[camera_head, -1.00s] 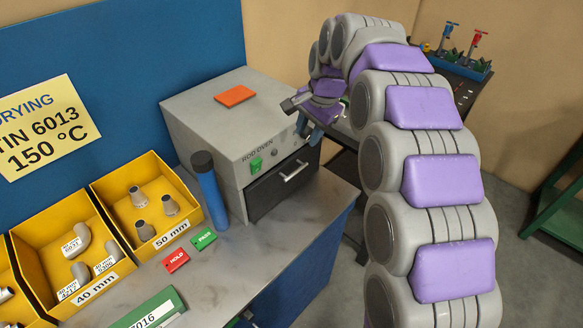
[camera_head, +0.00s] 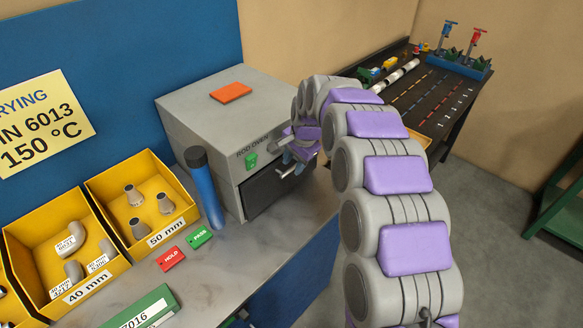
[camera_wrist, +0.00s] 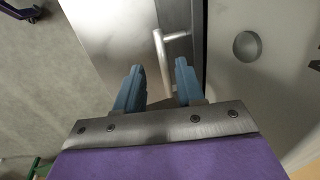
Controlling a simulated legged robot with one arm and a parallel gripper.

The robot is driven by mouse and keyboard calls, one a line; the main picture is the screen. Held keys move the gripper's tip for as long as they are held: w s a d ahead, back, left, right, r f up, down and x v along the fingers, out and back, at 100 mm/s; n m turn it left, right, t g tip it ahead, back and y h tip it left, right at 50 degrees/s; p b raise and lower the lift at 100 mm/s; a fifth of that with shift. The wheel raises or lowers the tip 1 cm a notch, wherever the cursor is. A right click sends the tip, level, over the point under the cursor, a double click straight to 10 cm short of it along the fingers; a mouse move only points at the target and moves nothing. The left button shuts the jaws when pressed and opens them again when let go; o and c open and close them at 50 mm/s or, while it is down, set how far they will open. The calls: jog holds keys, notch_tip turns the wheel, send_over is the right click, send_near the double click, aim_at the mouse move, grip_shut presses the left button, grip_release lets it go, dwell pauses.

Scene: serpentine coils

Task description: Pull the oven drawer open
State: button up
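The grey rod oven (camera_head: 215,125) stands on the bench, with a dark drawer front (camera_head: 262,192) and a metal bar handle (camera_head: 290,170). In the wrist view the handle (camera_wrist: 163,55) lies just ahead of my gripper (camera_wrist: 158,80), between the lines of its two blue fingers. The fingers are apart and nothing is between their tips. The handle's bar seems to be just beyond or level with the tips; contact cannot be told. In the head view my gripper (camera_head: 288,160) is at the oven front, partly hidden by my arm. The drawer looks shut.
A blue cylinder (camera_head: 205,190) stands beside the oven's left front. Yellow bins (camera_head: 140,210) with fittings, a red HOLD block (camera_head: 170,259) and a green PASS block (camera_head: 200,237) are on the bench. A dark table (camera_head: 430,95) stands behind. An orange block (camera_head: 231,92) lies on the oven.

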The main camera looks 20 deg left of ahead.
jog(key=shift+x, duration=0.8)
jog(key=shift+a+f, duration=0.25)
jog(key=shift+a, duration=0.35)
jog(key=shift+d+r, duration=0.1)
jog(key=shift+d, duration=0.25)
jog(key=c, duration=0.5)
grip_shut()
